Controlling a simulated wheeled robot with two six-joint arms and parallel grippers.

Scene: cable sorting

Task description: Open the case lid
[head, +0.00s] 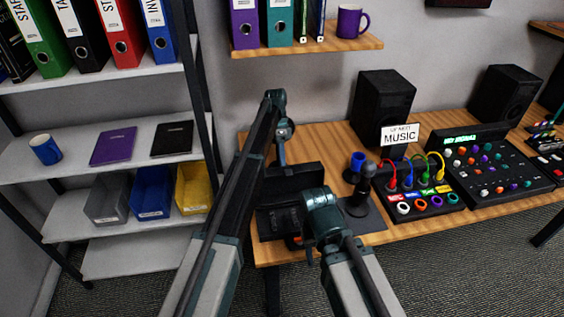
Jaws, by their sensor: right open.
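The black case (278,222) lies on the left end of the wooden desk. Its lid (292,181) stands raised at the back of the case, and dark contents show in the base. My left gripper (281,158) points down at the lid's top edge; its fingers are too small and dark to tell whether they touch the lid or are shut. My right gripper (308,250) is open, low over the case's front right corner, and partly hidden by my own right wrist. My arms cover the left and right parts of the case.
On the desk (320,137), right of the case, are a microphone (358,200), a blue cup (356,165), a panel with colored cables (419,195), a mixer (484,170) and black speakers (382,105). A shelf with bins (152,190) stands left. A wall shelf (306,44) hangs above.

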